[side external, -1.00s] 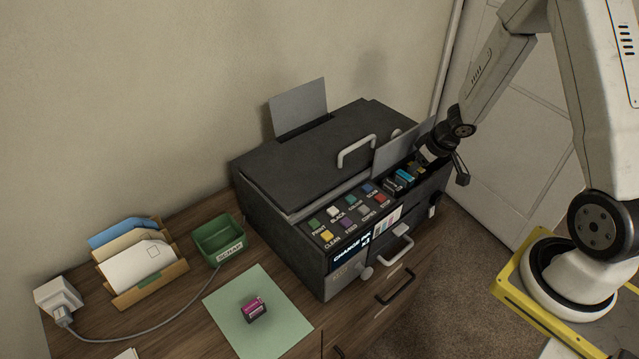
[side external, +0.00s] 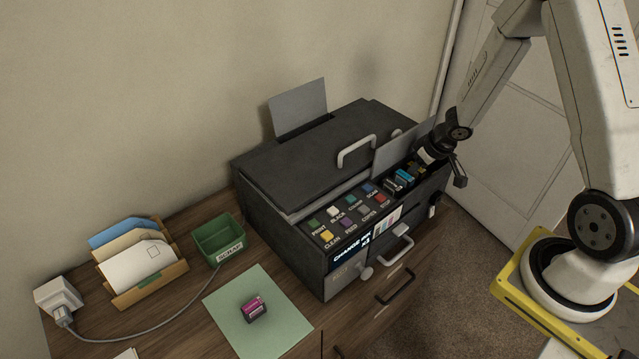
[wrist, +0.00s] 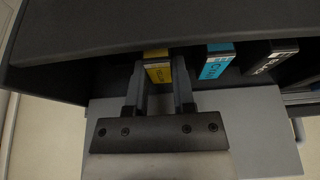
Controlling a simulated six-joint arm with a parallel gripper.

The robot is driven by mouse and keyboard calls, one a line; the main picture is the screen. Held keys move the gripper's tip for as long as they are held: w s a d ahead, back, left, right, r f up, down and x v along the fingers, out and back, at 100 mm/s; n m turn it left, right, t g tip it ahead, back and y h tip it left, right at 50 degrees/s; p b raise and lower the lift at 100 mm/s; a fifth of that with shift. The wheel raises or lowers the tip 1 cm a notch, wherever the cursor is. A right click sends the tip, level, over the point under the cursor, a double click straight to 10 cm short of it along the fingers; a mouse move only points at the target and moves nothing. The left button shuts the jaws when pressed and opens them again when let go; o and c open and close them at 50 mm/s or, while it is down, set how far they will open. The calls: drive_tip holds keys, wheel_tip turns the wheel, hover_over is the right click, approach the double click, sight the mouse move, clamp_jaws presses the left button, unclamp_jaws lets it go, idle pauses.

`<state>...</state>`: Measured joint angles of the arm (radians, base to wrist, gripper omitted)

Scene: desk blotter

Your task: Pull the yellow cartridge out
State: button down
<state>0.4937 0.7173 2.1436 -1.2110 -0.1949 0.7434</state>
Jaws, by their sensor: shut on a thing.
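The yellow cartridge (wrist: 158,68) sits in the printer's open bay, its labelled end facing the wrist camera. My gripper (wrist: 159,80) has one finger on each side of it and is shut on it. In the side view my gripper (side external: 447,160) reaches down at the right end of the bay, and the arm partly hides the cartridge there. The cyan cartridge (wrist: 216,62) and the black cartridge (wrist: 271,58) stand in the slots to its right in the wrist view. The dark printer (side external: 300,160) stands on the wooden desk.
A raised grey flap (side external: 395,150) stands behind the bay. The printer's lid has a pale handle (side external: 356,151). A magenta cartridge (side external: 254,309) lies on a green sheet (side external: 228,305), near a green SCRAP tray (side external: 218,240) and a letter holder (side external: 145,285).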

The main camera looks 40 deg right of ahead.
drive_tip(key=shift+r, duration=0.2)
drive_tip(key=shift+r, duration=1.05)
drive_tip(key=shift+r, duration=0.35)
drive_tip(key=shift+r, duration=0.65)
drive_tip(key=shift+r, duration=0.4)
drive_tip(key=shift+r, duration=0.65)
drive_tip(key=shift+r, duration=0.1)
drive_tip(key=shift+r, duration=1.5)
